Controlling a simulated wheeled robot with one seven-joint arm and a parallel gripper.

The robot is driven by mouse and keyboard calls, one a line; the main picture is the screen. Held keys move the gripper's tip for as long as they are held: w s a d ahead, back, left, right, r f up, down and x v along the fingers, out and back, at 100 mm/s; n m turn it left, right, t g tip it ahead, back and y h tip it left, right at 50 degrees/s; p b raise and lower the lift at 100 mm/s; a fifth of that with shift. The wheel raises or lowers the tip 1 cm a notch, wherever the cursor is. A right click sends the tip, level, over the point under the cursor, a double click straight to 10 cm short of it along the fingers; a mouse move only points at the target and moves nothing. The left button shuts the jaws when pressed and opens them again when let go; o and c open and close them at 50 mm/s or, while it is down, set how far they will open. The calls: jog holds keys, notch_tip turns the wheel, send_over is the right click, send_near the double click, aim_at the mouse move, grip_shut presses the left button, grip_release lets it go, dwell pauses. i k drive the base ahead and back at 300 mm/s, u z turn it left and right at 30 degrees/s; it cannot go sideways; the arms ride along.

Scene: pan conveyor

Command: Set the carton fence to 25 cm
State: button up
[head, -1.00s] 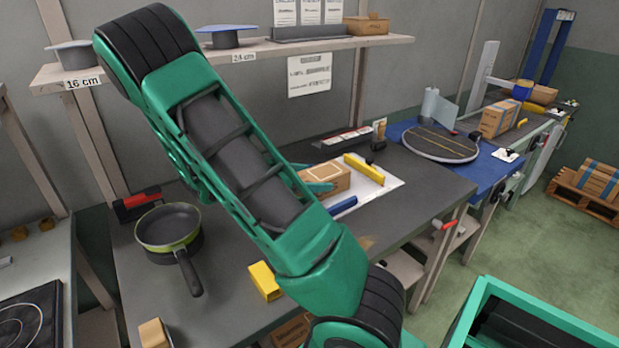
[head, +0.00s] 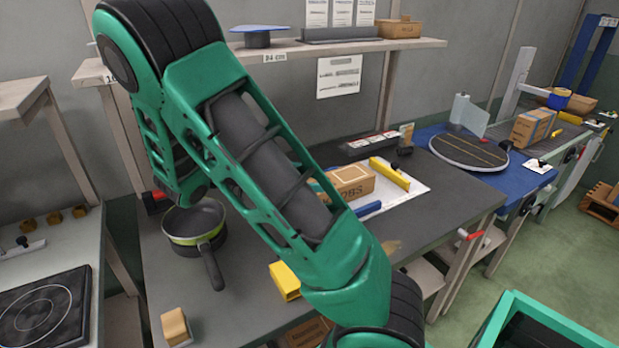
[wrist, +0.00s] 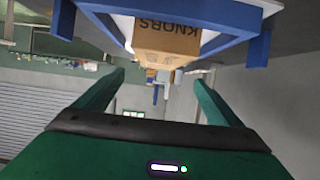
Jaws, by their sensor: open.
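A brown carton (head: 352,183) stands on a white board (head: 419,187) on the dark bench. A yellow bar (head: 390,174) lies on the board's far right side, and a blue bar (head: 366,210) on its near side. I cannot tell which part is the carton fence, and no scale is readable. The wrist view shows the carton (wrist: 168,40), marked KNOBS, upside down, with blue parts (wrist: 258,50) around it. My gripper (wrist: 160,85) is open and empty, its green fingers apart below the carton in the picture. In the head view my arm hides it.
A green-rimmed pan (head: 196,226) and a yellow block (head: 285,281) are on the bench left and front. A blue table with a round turntable (head: 468,150) stands to the right. A shelf (head: 345,47) runs above. A teal bin (head: 545,322) is at lower right.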

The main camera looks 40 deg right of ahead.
aim_at(395, 175)
jog(key=k, duration=1)
